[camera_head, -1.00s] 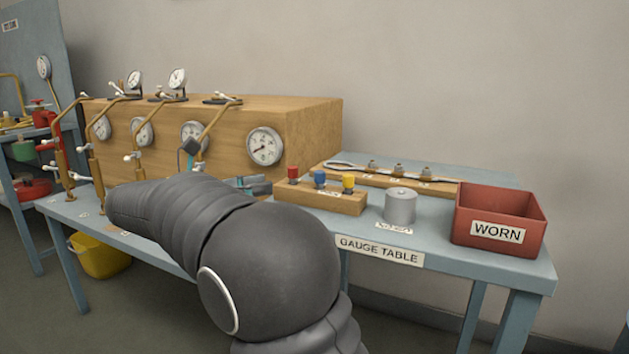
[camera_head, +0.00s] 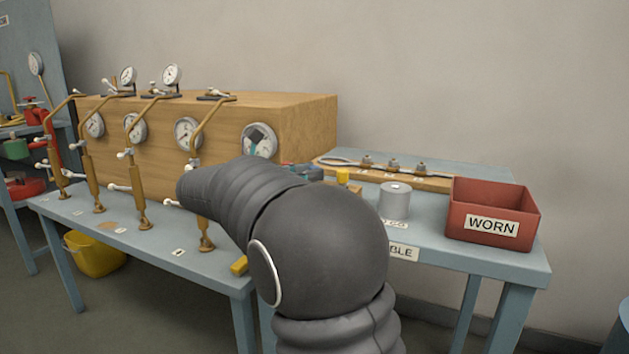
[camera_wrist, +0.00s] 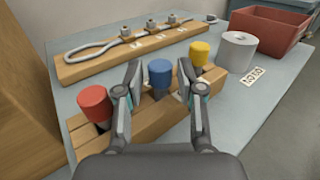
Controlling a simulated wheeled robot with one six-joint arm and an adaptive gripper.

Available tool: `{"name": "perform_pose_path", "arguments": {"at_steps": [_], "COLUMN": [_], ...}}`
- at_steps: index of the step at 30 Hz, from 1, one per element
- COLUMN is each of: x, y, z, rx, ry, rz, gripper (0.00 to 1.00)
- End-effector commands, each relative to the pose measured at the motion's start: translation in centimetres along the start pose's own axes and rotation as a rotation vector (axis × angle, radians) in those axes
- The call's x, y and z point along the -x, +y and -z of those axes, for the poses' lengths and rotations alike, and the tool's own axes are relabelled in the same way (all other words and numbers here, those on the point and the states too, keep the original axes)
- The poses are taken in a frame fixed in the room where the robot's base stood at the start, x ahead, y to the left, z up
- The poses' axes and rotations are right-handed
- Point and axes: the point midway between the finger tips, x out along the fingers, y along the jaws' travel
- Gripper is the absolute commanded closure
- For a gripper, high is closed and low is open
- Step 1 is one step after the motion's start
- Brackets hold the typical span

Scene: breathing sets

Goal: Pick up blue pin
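In the wrist view the blue pin (camera_wrist: 160,75) stands upright in a wooden block (camera_wrist: 150,118), between a red pin (camera_wrist: 95,104) on the left and a yellow pin (camera_wrist: 199,53) on the right. My gripper (camera_wrist: 160,74) is open, with one finger on each side of the blue pin. I cannot tell whether either finger touches it. In the head view my arm hides the blue and red pins; the yellow pin (camera_head: 342,176) shows just past it. My gripper's fingers (camera_head: 306,171) show only partly there.
A grey cylinder (camera_wrist: 238,52) stands right of the block. A red bin marked WORN (camera_head: 494,213) is at the table's right end. Behind is a wooden rack (camera_wrist: 133,43) with a looped tool. A wooden gauge cabinet (camera_head: 305,130) stands to the left.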

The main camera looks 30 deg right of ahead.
Motion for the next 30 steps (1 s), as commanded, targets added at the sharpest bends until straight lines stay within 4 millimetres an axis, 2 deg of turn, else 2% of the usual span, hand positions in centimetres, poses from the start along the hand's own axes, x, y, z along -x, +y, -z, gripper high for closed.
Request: {"name": "perform_pose_path", "arguments": {"at_steps": [3, 10, 11, 15, 25, 30], "x": [-1.4, -1.6, -1.6, -1.6, -1.6, -1.6], "y": [-0.1, 0.0, 0.0, 0.0, 0.0, 0.0], "z": [-0.1, -0.1, -0.1, -0.1, -0.2, -2.1], "rx": [-0.001, -0.001, -0.001, -0.001, -0.002, -0.005], "ry": [-0.001, 0.0, 0.0, 0.0, 0.0, 0.0], "rz": [0.001, -0.002, -0.002, -0.002, -0.001, -0.001], "gripper": [0.62, 0.62, 0.65, 1.0, 1.0, 1.0]}}
